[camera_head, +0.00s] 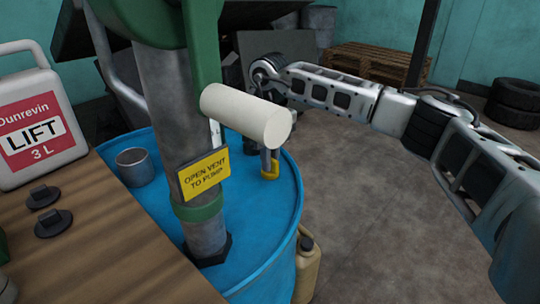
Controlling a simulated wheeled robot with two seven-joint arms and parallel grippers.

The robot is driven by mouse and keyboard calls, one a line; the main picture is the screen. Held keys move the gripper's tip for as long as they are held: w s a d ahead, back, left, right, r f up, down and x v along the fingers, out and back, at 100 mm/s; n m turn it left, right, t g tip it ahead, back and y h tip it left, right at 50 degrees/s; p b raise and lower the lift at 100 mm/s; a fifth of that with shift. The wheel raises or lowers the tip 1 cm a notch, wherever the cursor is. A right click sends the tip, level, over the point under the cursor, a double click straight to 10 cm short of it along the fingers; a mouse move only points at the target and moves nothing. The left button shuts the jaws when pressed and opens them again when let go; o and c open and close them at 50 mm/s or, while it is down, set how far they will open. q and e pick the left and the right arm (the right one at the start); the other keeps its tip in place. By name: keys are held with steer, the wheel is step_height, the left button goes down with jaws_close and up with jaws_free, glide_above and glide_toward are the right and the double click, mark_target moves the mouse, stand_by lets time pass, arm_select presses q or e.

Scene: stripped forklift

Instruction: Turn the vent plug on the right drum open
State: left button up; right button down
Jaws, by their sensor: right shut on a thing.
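The blue drum (290,215) stands in the middle with a pump post rising from its lid. A yellow vent plug (270,174) sits on the lid near the drum's back right edge. My right arm reaches in from the right, and its gripper (268,158) points down at the plug, shut on it. A white cylinder (245,115) in front hides most of this gripper, so only its lower end shows. My left gripper is not in view.
A yellow sign (204,174) reading "OPEN VENT TO PUMP" is on the grey pump post (170,100). A metal cup (135,166) stands on the lid. A wooden table (120,255) at left holds a white LIFT jug (38,115) and black caps (53,222). A tan jerrycan (307,270) stands beside the drum.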

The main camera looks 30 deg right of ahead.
steer(key=shift+r+n, duration=0.1)
steer(key=shift+n, duration=0.3)
steer(key=c, duration=1.5)
jaws_free()
step_height(320, 180, up, 16)
steer(key=shift+f, duration=0.1)
